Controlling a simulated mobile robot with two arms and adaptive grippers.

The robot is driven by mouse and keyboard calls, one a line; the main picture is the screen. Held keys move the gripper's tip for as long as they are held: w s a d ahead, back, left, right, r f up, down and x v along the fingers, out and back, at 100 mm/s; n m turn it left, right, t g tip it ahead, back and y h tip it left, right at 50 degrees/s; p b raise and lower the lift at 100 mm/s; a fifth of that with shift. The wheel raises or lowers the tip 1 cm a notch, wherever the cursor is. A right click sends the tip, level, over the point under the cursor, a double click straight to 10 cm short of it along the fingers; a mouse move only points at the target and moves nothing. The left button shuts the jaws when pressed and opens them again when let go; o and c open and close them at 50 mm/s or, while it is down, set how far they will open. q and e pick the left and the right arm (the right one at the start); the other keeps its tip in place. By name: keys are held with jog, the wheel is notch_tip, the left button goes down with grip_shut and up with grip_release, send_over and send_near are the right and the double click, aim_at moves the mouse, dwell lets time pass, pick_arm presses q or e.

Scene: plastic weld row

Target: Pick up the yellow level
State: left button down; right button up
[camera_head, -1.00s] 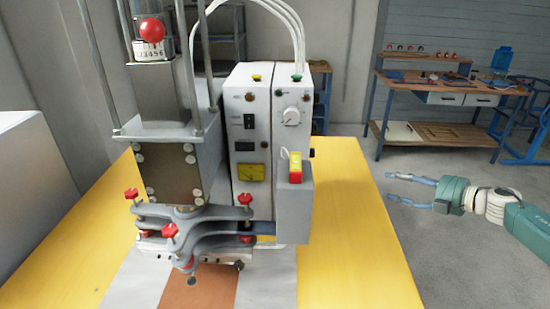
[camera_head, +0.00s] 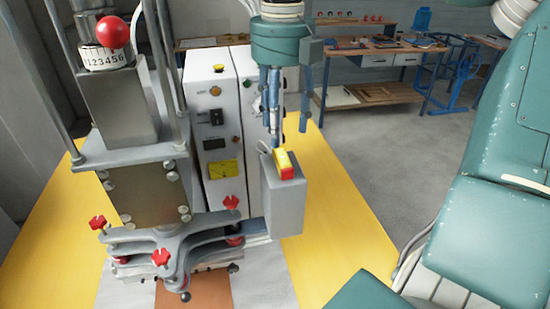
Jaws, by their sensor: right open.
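A small block with a yellow top and a red end (camera_head: 284,163) sits on top of a grey box (camera_head: 283,203) at the right side of the welding machine. It looks like the yellow level. My right gripper (camera_head: 289,132) points down just above and behind it, with its blue-grey fingers apart and nothing visible between them. The left finger's tip overlaps the far end of the block in the picture, so I cannot tell whether they touch. My left gripper is not in view.
The white machine housing (camera_head: 219,120) stands close to the left of my fingers. A metal press with red knobs (camera_head: 162,257) fills the left. A workbench (camera_head: 385,62) stands behind.

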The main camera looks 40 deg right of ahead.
aim_at(280, 160)
jog(key=f, duration=0.2)
jog(key=shift+s+d+f, duration=0.15)
jog(key=shift+d+f, duration=0.05)
jog(key=shift+f, duration=0.5)
jog(key=shift+a+f+p, duration=0.15)
jog(key=shift+f+p, duration=0.05)
jog(key=shift+p, duration=0.2)
notch_tip(280, 160, down, 4)
jog(key=shift+a+f+p, duration=0.1)
jog(key=shift+f+p, duration=0.05)
jog(key=shift+p, duration=0.9)
jog(key=shift+w+f, duration=0.2)
jog(key=shift+f, duration=0.1)
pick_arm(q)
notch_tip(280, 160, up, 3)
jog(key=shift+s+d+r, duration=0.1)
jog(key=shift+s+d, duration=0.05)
pick_arm(e)
jog(key=c, duration=1.3)
jog(key=shift+o, duration=0.2)
jog(key=shift+r, duration=0.1)
